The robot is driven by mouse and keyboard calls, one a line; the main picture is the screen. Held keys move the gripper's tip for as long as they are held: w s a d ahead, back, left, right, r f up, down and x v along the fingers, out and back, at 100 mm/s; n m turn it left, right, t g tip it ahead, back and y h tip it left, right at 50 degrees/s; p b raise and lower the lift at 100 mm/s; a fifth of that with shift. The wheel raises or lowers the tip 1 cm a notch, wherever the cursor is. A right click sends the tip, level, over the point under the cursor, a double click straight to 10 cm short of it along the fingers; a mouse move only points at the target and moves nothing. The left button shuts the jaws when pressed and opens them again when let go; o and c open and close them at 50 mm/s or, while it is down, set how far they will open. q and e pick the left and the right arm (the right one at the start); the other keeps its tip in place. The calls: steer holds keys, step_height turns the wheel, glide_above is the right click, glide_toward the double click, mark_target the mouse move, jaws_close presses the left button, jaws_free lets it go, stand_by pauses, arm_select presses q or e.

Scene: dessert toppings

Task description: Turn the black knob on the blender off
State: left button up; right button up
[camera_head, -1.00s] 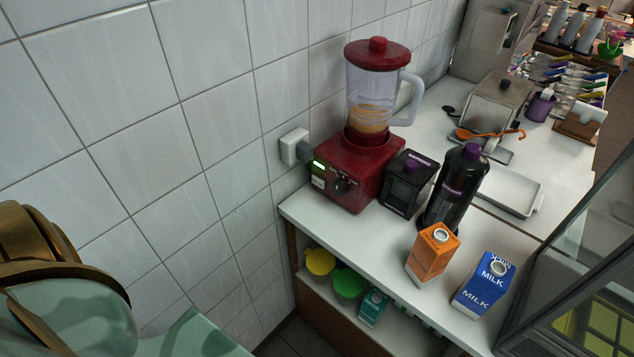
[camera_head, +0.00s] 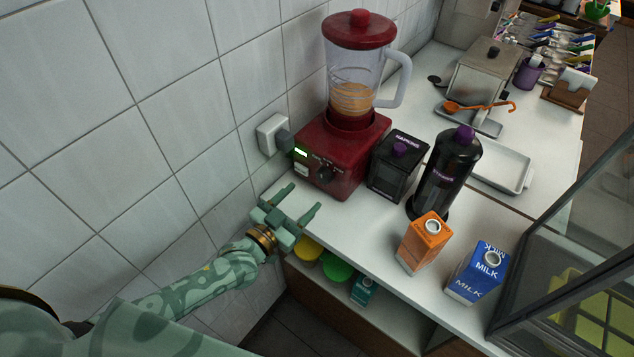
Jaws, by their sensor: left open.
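The red blender (camera_head: 340,150) stands on the white counter against the tiled wall, with an orange-tan content in its clear jar. Its black knob (camera_head: 324,174) is on the front panel, beside a lit green display (camera_head: 301,152). My left gripper (camera_head: 300,201) is open and empty at the counter's near left edge. It is apart from the knob, below and to the left of it in the picture. My right gripper is not in view.
A black napkin box (camera_head: 397,165) and a dark bottle (camera_head: 445,172) stand right of the blender. An orange carton (camera_head: 423,243) and a blue milk carton (camera_head: 476,272) stand nearer. A glass-panelled case (camera_head: 575,245) is at right. A wall outlet (camera_head: 271,134) is left of the blender.

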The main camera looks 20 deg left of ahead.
mark_target(321, 179)
arm_select(q)
steer(key=b+x, duration=0.1)
steer(key=x, duration=0.6)
steer(key=c, duration=1)
